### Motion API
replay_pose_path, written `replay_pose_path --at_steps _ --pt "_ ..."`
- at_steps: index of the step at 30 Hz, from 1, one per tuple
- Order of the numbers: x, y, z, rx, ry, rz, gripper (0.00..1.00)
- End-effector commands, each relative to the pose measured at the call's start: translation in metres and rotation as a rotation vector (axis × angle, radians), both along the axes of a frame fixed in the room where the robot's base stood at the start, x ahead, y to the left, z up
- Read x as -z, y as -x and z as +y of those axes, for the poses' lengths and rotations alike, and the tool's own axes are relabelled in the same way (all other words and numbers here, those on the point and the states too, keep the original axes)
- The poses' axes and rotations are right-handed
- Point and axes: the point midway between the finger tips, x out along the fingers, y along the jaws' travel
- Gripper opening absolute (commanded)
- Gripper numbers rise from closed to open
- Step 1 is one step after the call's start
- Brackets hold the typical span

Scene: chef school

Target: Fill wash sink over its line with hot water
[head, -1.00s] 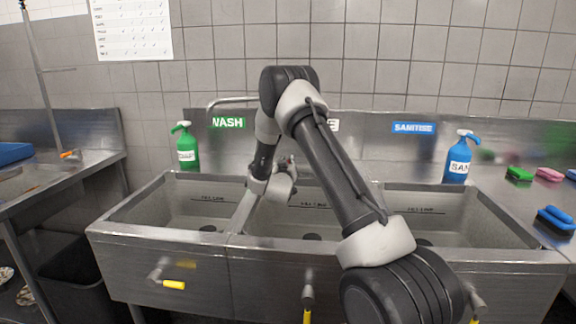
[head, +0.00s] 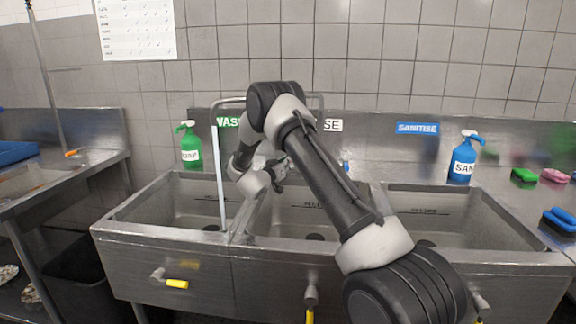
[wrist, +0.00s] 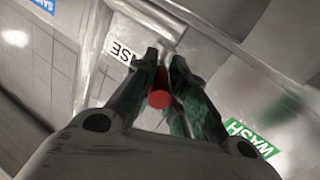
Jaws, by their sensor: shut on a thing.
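The wash sink (head: 165,205) is the left basin, below the green WASH sign (head: 228,122). A pale stream of water (head: 219,180) falls from the left metal spout (head: 212,103) into its right side. The basin floor looks mostly bare, and I cannot make out a water level. My gripper (head: 274,176) is behind the sinks' middle, partly hidden by my arm. In the wrist view, its fingers (wrist: 163,90) are closed around a red tap knob (wrist: 159,99).
A middle basin (head: 285,217) and a sanitise basin (head: 440,200) adjoin on the right. A green bottle (head: 190,148) and a blue bottle (head: 463,158) stand behind. The yellow drain handle (head: 177,284) under the wash sink lies sideways. A small blue tap part (head: 346,167) shows beside my arm.

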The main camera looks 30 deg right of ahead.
Motion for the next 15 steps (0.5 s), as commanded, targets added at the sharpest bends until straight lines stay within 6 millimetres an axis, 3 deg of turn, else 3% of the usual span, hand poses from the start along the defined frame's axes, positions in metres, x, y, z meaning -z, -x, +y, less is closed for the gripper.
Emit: replay_pose_path --at_steps 6,7,9,15 --pt "-0.0032 -0.0008 -0.0008 -0.001 0.002 -0.005 0.00" --pt "-0.0033 -0.0009 -0.0007 -0.001 0.003 -0.006 0.19" --pt "-0.0034 -0.0009 -0.0007 -0.002 0.003 -0.006 0.32" --pt "-0.0034 0.0020 0.0047 -0.004 0.002 -0.004 0.38"
